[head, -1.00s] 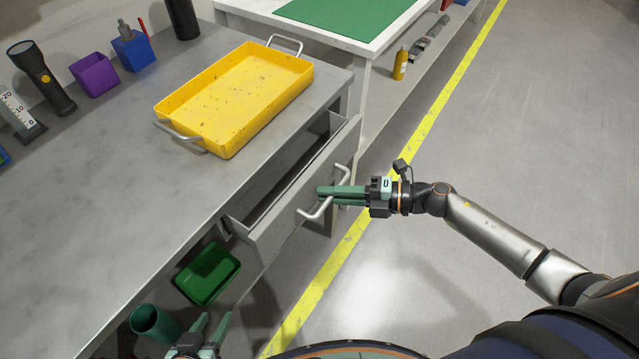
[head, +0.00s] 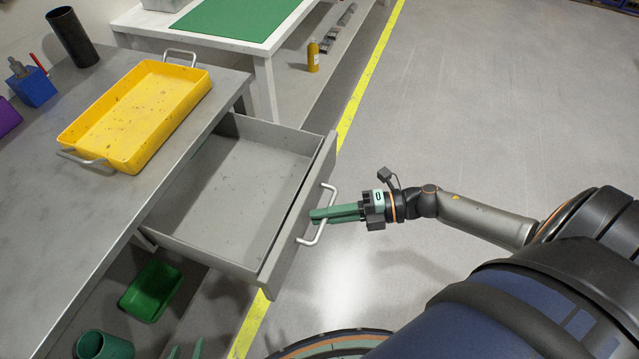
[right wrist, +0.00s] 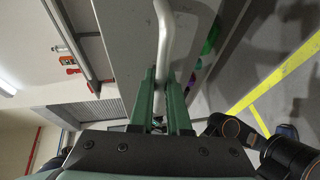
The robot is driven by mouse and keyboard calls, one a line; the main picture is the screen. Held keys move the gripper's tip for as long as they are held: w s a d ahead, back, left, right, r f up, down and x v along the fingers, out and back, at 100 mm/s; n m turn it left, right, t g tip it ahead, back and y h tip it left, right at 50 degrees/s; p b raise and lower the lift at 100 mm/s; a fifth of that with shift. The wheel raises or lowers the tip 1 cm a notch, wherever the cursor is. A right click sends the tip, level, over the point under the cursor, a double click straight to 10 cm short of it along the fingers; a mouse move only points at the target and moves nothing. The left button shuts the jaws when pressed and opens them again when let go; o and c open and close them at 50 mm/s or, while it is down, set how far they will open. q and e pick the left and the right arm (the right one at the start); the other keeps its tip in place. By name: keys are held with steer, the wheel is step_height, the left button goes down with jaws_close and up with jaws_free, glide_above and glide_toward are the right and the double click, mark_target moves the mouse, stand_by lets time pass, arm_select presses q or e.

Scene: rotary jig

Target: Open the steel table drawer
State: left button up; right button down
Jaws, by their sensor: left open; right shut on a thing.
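The steel table drawer (head: 236,190) stands pulled well out of the steel table (head: 110,205), and its grey inside shows empty in the head view. My right gripper (head: 318,215) is shut on the drawer's bar handle (head: 329,195). In the right wrist view the handle (right wrist: 165,30) runs down between the two green fingers (right wrist: 160,95). Of my left gripper, only the green fingertips (head: 186,352) show at the bottom edge of the head view, low and apart from the drawer.
A yellow tray (head: 140,112) with two handles sits on the table top. A green bin (head: 152,290) and a green cup (head: 103,345) are below the drawer. A white table with a green mat (head: 243,18) stands behind. The floor at right is clear.

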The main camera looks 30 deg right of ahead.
stand_by(0.3)
steer(key=c, duration=1.2)
jaws_free()
steer(key=shift+o, duration=0.2)
steer(key=shift+d, duration=0.1)
steer(key=v, duration=1.2)
steer(key=shift+s+d, duration=0.2)
steer(key=shift+a+p, duration=0.1)
steer(key=shift+p, duration=0.25)
